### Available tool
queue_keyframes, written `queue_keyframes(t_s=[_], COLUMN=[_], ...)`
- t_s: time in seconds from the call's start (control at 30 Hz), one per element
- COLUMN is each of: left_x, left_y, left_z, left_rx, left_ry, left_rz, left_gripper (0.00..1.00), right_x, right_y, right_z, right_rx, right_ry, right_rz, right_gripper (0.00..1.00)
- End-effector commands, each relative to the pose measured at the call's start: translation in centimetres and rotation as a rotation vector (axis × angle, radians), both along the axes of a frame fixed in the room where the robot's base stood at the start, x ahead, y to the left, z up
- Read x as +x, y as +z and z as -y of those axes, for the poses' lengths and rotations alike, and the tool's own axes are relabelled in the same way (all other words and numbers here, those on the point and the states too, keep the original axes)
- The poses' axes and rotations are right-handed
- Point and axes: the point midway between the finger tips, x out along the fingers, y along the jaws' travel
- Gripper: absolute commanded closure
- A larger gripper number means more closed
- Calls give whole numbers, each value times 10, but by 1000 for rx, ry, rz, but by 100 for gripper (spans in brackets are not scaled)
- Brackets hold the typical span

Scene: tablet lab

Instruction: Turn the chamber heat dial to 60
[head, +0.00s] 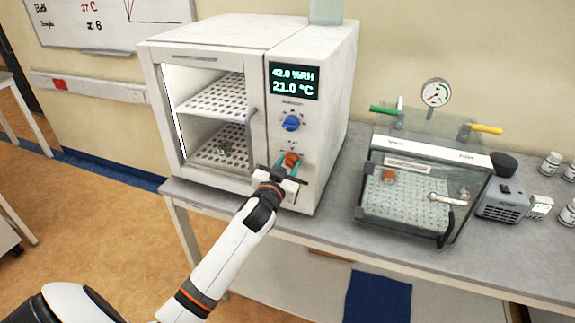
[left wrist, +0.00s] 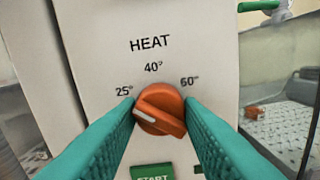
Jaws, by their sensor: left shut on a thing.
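The chamber (head: 335,110) is a white cabinet on the bench. Its orange heat dial (head: 291,159) sits low on the front panel, below a blue humidity dial (head: 291,123). In the left wrist view the heat dial (left wrist: 160,109) has marks 25°, 40° and 60° around it. Its white line points left, roughly toward the 25° side. My left gripper (head: 288,168) is shut on the heat dial, with a teal finger on each side in the left wrist view (left wrist: 160,118). My right gripper is not in view.
The chamber display (head: 293,81) reads 42.0 %RH and 21.0 °C. A green START button (left wrist: 152,172) lies just below the heat dial. A clear vacuum box (head: 415,200) and a grey pump (head: 503,203) stand to the right on the bench.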

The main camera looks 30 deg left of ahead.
Motion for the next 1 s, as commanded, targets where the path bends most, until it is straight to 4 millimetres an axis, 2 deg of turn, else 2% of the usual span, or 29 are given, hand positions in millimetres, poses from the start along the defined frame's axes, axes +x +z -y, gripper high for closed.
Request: queue_keyframes(t_s=[1.0], left_x=[0], left_y=[2], left_z=[0], left_rx=[929], left_ry=[0], left_rz=[-221], left_gripper=[90], right_x=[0], right_y=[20], right_z=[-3], right_rx=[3], right_ry=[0], right_rz=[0], right_gripper=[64])
